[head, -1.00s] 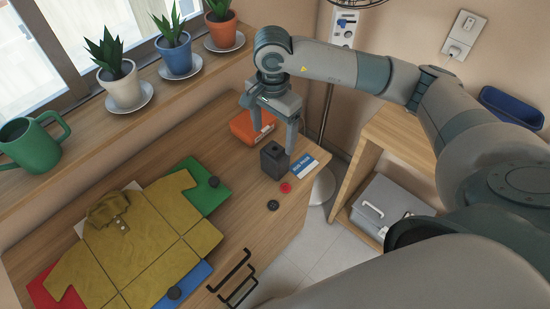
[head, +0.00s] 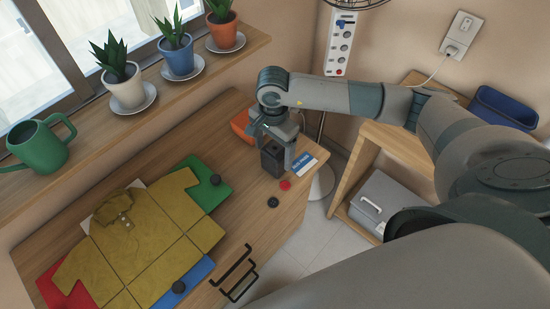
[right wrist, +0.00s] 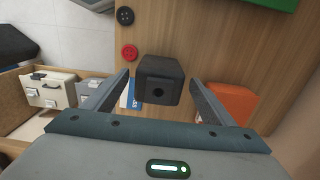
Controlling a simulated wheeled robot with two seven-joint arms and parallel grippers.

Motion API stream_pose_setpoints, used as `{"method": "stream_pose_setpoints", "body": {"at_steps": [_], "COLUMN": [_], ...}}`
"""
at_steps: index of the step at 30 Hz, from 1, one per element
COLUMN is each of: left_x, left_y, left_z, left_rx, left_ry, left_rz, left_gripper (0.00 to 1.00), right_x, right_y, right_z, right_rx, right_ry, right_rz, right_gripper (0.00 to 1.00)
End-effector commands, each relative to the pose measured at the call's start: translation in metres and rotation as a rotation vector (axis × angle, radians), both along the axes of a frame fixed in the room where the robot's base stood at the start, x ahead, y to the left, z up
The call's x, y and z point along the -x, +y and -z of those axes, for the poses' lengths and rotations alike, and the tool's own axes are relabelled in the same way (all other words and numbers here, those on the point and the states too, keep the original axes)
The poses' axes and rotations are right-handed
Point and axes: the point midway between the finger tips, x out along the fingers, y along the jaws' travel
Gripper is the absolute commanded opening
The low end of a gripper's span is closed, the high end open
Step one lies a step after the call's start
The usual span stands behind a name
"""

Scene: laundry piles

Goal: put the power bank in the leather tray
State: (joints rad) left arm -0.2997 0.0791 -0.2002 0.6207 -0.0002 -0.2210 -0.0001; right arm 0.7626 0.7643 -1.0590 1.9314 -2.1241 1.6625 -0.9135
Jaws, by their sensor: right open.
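A dark block (head: 271,162) with a round hole in its top stands upright on the wooden desk. I cannot tell for sure whether it is the power bank. My right gripper (head: 276,153) is open and points down over it. In the right wrist view the open fingers (right wrist: 160,82) are on either side of the dark block (right wrist: 158,78), with gaps showing. No clearly leather tray shows. A dark blue open container (head: 503,108) sits on the wooden shelf unit at the right. My left gripper is out of view.
An orange object (right wrist: 228,102) lies beside the block, partly hidden by my gripper. A blue-and-white card (head: 303,163), a red button (head: 285,185) and a black button (head: 273,202) lie near it. A mustard shirt (head: 135,240) covers the desk's left. Potted plants line the sill.

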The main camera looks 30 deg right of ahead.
Motion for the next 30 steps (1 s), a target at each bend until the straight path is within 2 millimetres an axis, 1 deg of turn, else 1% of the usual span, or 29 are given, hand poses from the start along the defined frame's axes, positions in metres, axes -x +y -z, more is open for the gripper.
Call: {"method": "stream_pose_setpoints", "body": {"at_steps": [2, 8, 12, 15, 29, 30], "left_x": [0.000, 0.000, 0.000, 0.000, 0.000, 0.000], "left_y": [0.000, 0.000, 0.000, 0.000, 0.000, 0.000], "left_z": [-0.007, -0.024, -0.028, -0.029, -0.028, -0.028], "left_rx": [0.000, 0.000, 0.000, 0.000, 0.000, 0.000], "left_ry": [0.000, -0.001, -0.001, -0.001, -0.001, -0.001], "left_rz": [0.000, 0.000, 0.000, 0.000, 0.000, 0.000], "left_gripper": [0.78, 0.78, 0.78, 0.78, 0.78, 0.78], "right_x": [0.000, 0.001, 0.000, -0.001, -0.001, -0.001], "right_y": [-0.001, -0.006, -0.005, -0.006, -0.006, -0.005], "right_z": [0.003, 0.024, 0.042, 0.048, 0.049, 0.049], "right_rx": [0.001, 0.001, 0.000, 0.001, 0.001, 0.001], "right_ry": [0.003, 0.005, 0.004, 0.001, 0.001, 0.001], "right_rz": [0.001, 0.003, 0.001, 0.001, 0.000, 0.000], "right_gripper": [0.78, 0.78, 0.78, 0.78, 0.78, 0.73]}}
